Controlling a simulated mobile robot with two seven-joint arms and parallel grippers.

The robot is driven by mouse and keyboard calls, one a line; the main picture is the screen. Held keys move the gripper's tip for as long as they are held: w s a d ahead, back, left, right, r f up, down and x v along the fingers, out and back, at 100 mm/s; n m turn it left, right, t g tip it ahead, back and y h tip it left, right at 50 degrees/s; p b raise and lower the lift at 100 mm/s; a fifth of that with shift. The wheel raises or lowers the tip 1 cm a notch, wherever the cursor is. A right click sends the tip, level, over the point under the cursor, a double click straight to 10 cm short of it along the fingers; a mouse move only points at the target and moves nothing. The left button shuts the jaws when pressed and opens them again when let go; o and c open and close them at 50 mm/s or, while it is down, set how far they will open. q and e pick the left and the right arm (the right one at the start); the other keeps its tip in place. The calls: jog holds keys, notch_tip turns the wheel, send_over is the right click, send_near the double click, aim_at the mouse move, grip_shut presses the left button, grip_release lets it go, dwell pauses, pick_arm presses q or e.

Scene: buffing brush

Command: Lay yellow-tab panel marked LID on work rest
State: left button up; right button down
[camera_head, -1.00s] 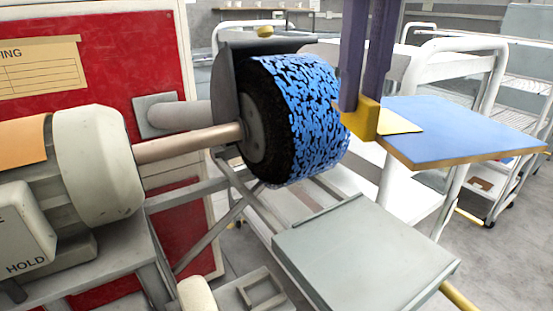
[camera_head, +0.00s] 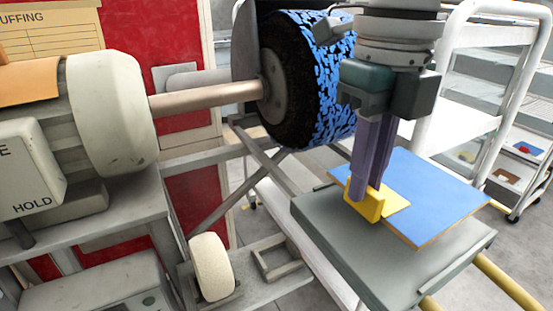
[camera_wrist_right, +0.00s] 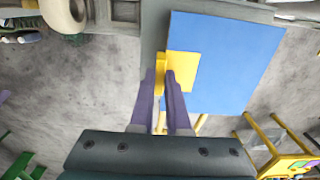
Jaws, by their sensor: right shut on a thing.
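The blue panel (camera_head: 430,190) has a yellow tab at its left side and lies roughly flat over the grey work rest (camera_head: 330,225). Its right part reaches past the rest's right side. I cannot tell whether it touches the rest's top. No LID marking is readable. My right gripper (camera_head: 366,200) is shut on the panel's yellow tab, pointing down from above. In the right wrist view the panel (camera_wrist_right: 225,65) extends to the right of my right gripper (camera_wrist_right: 166,80). My left gripper is not in view.
The blue-and-black buffing brush (camera_head: 325,90) on its shaft (camera_head: 205,98) stands behind and left of the work rest. A white cart (camera_head: 490,90) is at the back right. Yellow rods (camera_head: 505,282) stick out from the rest's front right.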

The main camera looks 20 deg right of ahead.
aim_at(360, 209)
jog(key=shift+f, duration=2.15)
jog(key=shift+f, duration=0.15)
jog(key=c, duration=0.9)
grip_release()
